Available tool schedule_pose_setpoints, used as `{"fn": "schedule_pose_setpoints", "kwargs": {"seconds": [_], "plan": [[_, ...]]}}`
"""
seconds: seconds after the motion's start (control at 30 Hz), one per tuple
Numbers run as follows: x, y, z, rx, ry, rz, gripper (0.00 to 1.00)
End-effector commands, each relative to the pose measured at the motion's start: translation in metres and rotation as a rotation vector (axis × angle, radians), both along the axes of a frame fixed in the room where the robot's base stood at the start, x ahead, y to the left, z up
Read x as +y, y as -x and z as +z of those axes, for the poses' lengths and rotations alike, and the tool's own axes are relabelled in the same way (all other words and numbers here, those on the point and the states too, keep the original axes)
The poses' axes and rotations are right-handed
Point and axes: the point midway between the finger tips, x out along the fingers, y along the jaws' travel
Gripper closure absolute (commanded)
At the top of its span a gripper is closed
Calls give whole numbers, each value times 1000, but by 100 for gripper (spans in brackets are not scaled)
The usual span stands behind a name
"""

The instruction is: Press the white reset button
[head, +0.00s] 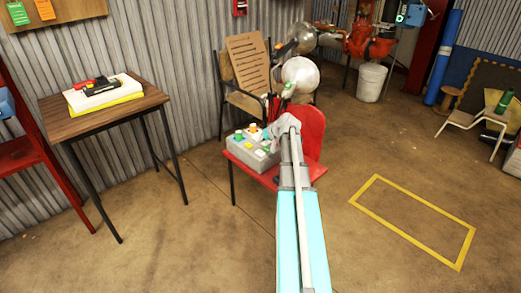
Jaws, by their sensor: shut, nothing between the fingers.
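A grey control box (254,149) with several coloured buttons sits on the red seat of a small chair. A green button (238,135) is on its left side, a pale button with an orange tint (253,128) is near its far edge, and yellow and green ones are nearer. I cannot tell for sure which button is the white reset button. My gripper (270,133) is at the box's right side, shut and empty, small and partly merged with my pale arm joint. My arm hides the box's right end. Whether the gripper touches the box cannot be told.
The red chair (312,128) has its backrest behind my arm. A wooden table (103,107) with a book and tools stands at the left. Floor inside the yellow outline (412,220) is clear.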

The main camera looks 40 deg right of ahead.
Motion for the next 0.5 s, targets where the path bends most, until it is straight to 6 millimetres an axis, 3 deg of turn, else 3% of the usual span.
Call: {"fn": "schedule_pose_setpoints", "kwargs": {"seconds": [0.2,0.5], "plan": [[0,0,16,0,0,0,100],[0,0,16,0,0,0,100]]}}
